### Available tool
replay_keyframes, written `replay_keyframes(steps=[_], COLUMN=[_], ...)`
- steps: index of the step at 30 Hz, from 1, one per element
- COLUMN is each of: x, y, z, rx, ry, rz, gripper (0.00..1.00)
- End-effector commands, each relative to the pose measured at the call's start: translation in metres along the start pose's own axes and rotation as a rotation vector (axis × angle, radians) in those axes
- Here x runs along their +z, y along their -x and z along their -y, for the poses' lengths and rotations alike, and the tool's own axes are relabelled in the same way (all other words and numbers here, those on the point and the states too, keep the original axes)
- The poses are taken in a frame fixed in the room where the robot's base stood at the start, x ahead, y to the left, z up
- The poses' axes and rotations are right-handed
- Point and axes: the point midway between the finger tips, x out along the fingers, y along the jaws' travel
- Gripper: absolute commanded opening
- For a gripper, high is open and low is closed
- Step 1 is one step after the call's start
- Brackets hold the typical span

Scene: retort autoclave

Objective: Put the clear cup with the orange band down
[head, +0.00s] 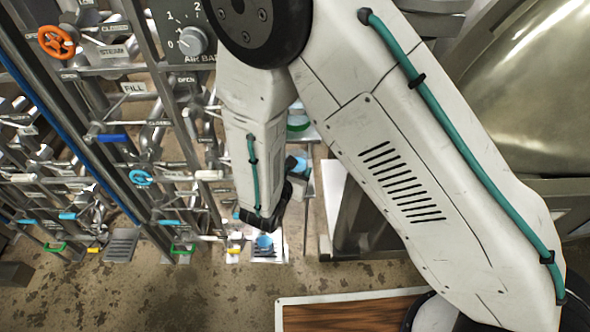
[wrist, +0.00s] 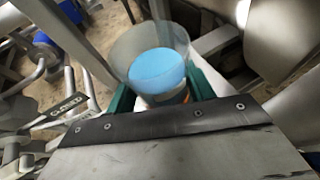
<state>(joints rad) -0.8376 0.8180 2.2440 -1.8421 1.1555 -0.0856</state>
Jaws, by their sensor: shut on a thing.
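The clear cup with the orange band (wrist: 157,66) is in the middle of the wrist view, with a round light blue surface inside it. Only a sliver of orange shows low on its side, and its base is hidden behind my gripper. My gripper (wrist: 162,92) is shut on the cup, with green finger pads on both sides of it. In the head view the dark end of my arm hangs low near the centre, and small blue round things show close to it. I cannot tell there which one is the held cup.
A rack of pipes and valves with an orange handwheel (head: 56,42) fills the left of the head view. A large metal vessel (head: 520,90) stands at the right. A wooden-topped surface with a pale rim (head: 345,312) is at the bottom. Stained floor (head: 150,295) lies open at lower left.

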Motion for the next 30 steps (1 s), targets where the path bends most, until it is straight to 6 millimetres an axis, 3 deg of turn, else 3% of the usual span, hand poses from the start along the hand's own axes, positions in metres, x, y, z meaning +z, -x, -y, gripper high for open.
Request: replay_keyframes(steps=[8,9,11,22,30], x=[-0.002,-0.002,-0.002,0.001,0.001], y=[0.0,0.0,0.0,0.004,0.055], z=[0.0,-0.001,-0.001,-0.001,-0.002], rx=[0.001,0.001,0.001,0.002,0.008], ry=[0.001,0.0,0.0,0.0,0.001], rz=[0.001,0.0,0.0,0.0,0.001], gripper=[0.2,0.61,0.75,0.75,0.75])
